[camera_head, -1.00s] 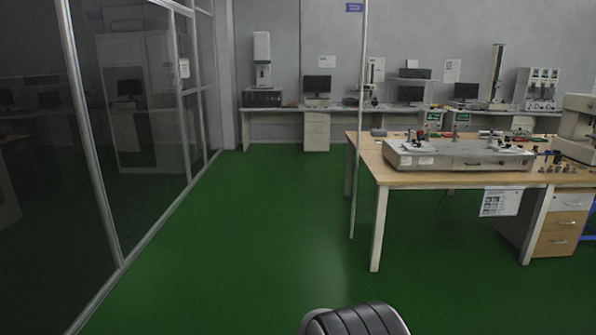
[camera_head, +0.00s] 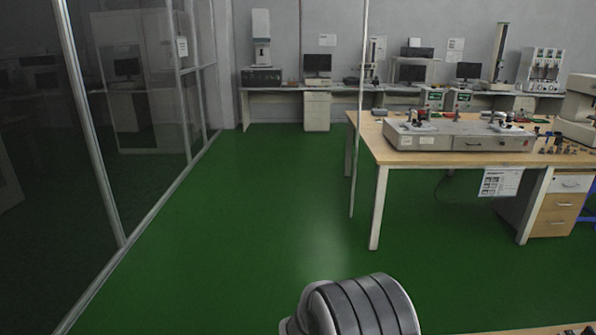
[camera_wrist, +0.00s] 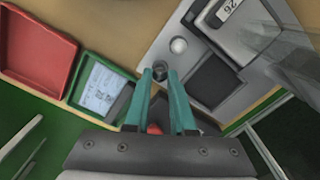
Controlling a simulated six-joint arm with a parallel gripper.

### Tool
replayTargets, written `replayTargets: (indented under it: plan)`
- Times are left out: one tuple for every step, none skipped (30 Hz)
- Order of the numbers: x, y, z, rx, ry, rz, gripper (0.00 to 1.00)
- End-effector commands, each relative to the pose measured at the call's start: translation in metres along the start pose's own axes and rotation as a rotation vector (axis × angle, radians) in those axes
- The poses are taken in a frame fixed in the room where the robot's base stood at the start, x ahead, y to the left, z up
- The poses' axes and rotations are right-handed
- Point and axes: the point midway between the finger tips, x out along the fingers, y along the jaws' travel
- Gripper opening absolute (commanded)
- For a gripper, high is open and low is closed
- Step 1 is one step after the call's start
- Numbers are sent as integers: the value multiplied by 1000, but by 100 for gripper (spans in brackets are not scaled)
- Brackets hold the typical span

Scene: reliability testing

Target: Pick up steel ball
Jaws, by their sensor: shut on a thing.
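My gripper (camera_wrist: 160,72) shows in the wrist view as two teal fingers reaching up from the dark palm. It is shut on a small dark grey round thing, which looks like the steel ball (camera_wrist: 160,70), between the fingertips. Most of the ball is hidden by the fingers. A pale round spot or ball (camera_wrist: 178,46) lies on the light grey instrument base just beyond the fingertips; I cannot tell which it is. In the head view only a rounded part of my arm shows, and neither gripper nor ball is seen there.
The instrument (camera_wrist: 235,20) with a small numbered display stands at upper right in the wrist view. A red tray (camera_wrist: 35,50) and a green tray (camera_wrist: 72,90) lie on the wooden top at left. A far workbench (camera_head: 430,160) stands beyond clear green floor.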

Motion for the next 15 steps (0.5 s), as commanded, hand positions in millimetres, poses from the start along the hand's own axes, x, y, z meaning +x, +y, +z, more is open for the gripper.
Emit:
replayTargets:
  plan:
    - [-4, 0, 0, 0, 1, 0, 0]
    - [-7, 0, 0, 0, 1, 0, 0]
    - [-10, 0, 0, 0, 2, 0, 0]
    - [-13, 0, 0, 0, 1, 0, 0]
    - [-16, 0, 0, 1, 1, 0, 0]
    - [-19, 0, 0, 1, 1, 0, 0]
    - [-21, 0, 0, 1, 1, 0, 0]
    - [-24, 0, 0, 2, 1, 0, 0]
    - [-27, 0, 0, 1, 2, 0, 0]
    - [-30, 0, 0, 1, 1, 0, 0]
    - [-32, 0, 0, 1, 1, 0, 0]
    - [-35, 0, 0, 1, 1, 0, 0]
    - [-37, 0, 0, 0, 1, 0, 0]
    - [-38, 0, 0, 0, 1, 0, 0]
    - [-39, 0, 0, 0, 0, 0, 0]
